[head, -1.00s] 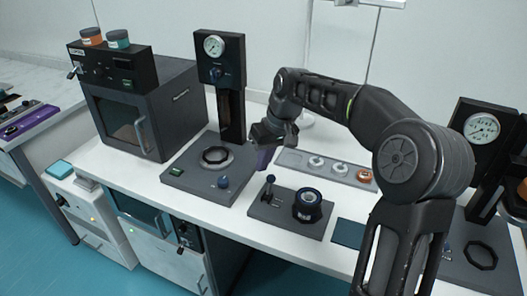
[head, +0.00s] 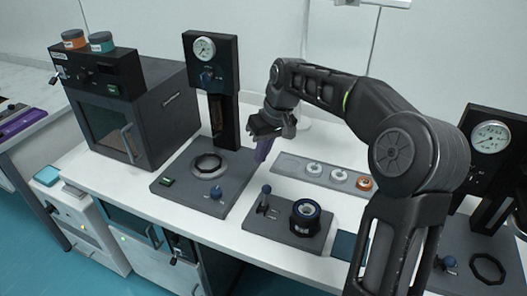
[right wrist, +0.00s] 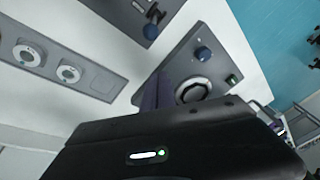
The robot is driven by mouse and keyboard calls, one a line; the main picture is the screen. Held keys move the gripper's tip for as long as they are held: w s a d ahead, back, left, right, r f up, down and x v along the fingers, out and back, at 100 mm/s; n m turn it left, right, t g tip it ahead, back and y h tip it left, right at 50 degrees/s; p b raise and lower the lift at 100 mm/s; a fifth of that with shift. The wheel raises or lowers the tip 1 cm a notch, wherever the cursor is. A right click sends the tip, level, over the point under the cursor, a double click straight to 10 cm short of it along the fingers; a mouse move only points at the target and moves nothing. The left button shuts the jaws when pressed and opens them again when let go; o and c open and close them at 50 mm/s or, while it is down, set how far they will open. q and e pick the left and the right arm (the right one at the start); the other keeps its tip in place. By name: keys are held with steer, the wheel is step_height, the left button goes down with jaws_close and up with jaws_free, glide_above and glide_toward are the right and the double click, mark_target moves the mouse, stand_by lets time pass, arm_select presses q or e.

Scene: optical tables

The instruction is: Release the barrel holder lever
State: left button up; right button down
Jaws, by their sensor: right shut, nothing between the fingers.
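The barrel holder base (head: 285,236) is a dark grey plate on the white table in the head view. My left gripper is out of view.
A press (head: 215,85) with gauge and base stands left of the lever plate. A grey tray (head: 290,166) with several rings lies behind it. A dark blue pad (head: 345,246) lies to its right. Another gauge unit (head: 490,140) is at right, an oven (head: 110,120) at left.

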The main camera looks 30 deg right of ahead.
mark_target(265, 196)
steer(key=f, duration=0.2)
steer(key=s+f+p, duration=0.1)
steer(key=f, duration=0.1)
steer(key=a+f, duration=0.1)
steer(key=f, duration=0.1)
steer(key=shift+s+f+p, duration=0.15)
steer(key=shift+s+p, duration=0.2)
steer(key=shift+p, duration=0.05)
steer(key=shift+s, duration=0.3)
steer(key=shift+f, duration=0.1)
steer(key=shift+s+a+h+b, duration=0.2)
steer(key=shift+h+b, duration=0.1)
steer(key=shift+b, duration=0.45)
